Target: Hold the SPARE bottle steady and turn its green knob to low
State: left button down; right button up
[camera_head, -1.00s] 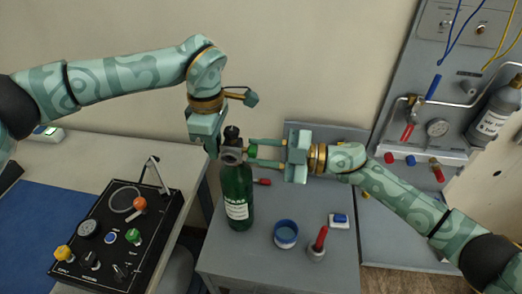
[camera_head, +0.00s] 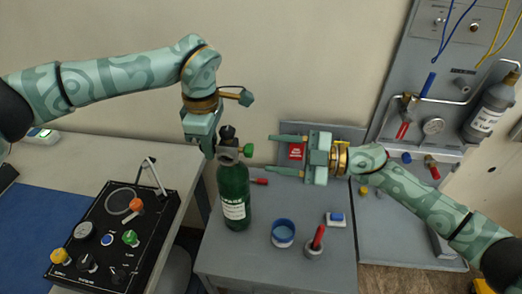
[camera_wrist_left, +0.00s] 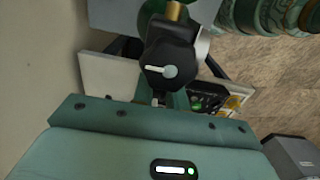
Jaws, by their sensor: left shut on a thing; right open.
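The green SPARE bottle (camera_head: 235,200) stands upright on the grey cabinet top, its white label facing me. A grey valve with a black top sits on its neck, and the green knob (camera_head: 248,150) sticks out to the right. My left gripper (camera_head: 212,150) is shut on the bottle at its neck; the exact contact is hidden. The left wrist view shows a black cap with a white pointer mark (camera_wrist_left: 172,70) close in front of that gripper. My right gripper (camera_head: 285,155) is open and empty, its fingertips to the right of the green knob, apart from it.
A blue-rimmed cup (camera_head: 284,233), a red-handled tool in a holder (camera_head: 316,242) and a small white-and-blue block (camera_head: 336,219) stand on the cabinet in front right. A black control box (camera_head: 115,240) is at left. A grey wall panel (camera_head: 455,70) holds pipes and another bottle.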

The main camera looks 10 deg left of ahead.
pick_arm(q)
jog(key=shift+r, duration=0.1)
pick_arm(e)
jog(key=d, duration=0.7)
pick_arm(q)
jog(key=c, duration=1.3)
grip_release()
